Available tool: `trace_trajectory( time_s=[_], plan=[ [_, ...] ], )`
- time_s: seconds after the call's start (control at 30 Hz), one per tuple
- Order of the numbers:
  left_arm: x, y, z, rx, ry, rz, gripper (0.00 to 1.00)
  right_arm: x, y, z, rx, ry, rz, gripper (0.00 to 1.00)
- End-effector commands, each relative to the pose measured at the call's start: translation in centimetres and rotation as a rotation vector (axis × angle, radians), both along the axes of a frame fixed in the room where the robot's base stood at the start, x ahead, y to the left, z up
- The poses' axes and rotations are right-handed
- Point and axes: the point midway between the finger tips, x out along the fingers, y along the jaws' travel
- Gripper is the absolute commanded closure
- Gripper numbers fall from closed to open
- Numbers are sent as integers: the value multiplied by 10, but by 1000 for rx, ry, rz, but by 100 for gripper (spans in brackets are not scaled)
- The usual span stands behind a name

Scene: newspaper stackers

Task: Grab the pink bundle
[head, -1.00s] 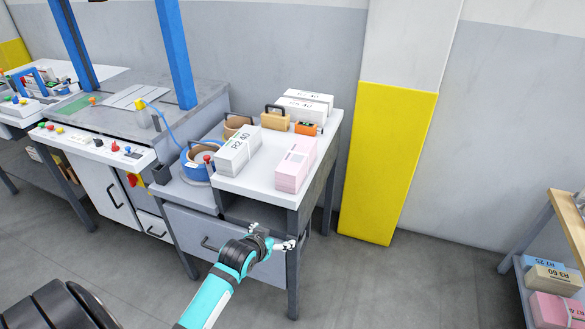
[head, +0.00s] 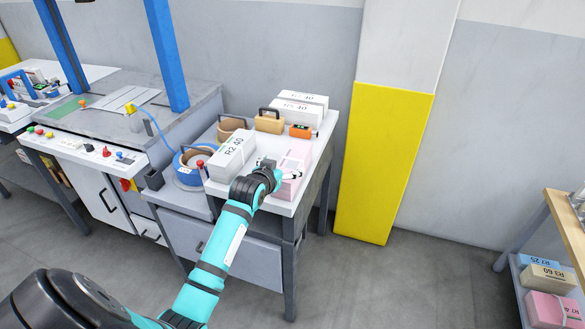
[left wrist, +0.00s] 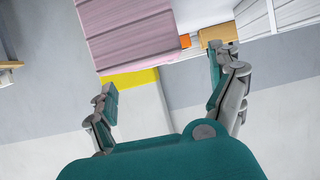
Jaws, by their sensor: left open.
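The pink bundle (head: 294,152) lies on the white-topped side table, right of a white bundle marked R2 40 (head: 232,154). My left gripper (head: 280,169) is at the near end of the pink bundle and hides part of it. In the left wrist view the pink bundle (left wrist: 130,32) fills the top left, beyond the fingers. My left gripper (left wrist: 162,67) is open there, with nothing visible between its fingertips. I cannot tell if a finger touches the bundle. My right gripper is not in view.
An orange device (head: 300,131), a tan block (head: 270,122) and white bundles (head: 300,106) stand behind on the table. A blue ring (head: 187,167) is at left. A shelf at lower right holds another pink bundle (head: 553,309). The floor between is clear.

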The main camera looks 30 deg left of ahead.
Motion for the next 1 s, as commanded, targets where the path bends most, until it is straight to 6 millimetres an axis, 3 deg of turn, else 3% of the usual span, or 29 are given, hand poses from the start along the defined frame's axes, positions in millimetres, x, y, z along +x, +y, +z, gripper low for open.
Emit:
trace_trajectory(
  time_s=[0.23,0.5,0.87,1.0],
  plan=[
    [15,1,-3,-1,-1,0,8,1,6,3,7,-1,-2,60],
    [49,4,-15,0,0,0,8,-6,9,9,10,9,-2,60],
    [57,6,-19,0,-1,0,8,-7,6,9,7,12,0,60],
    [57,6,-19,0,-1,0,23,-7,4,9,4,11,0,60]
  ],
)
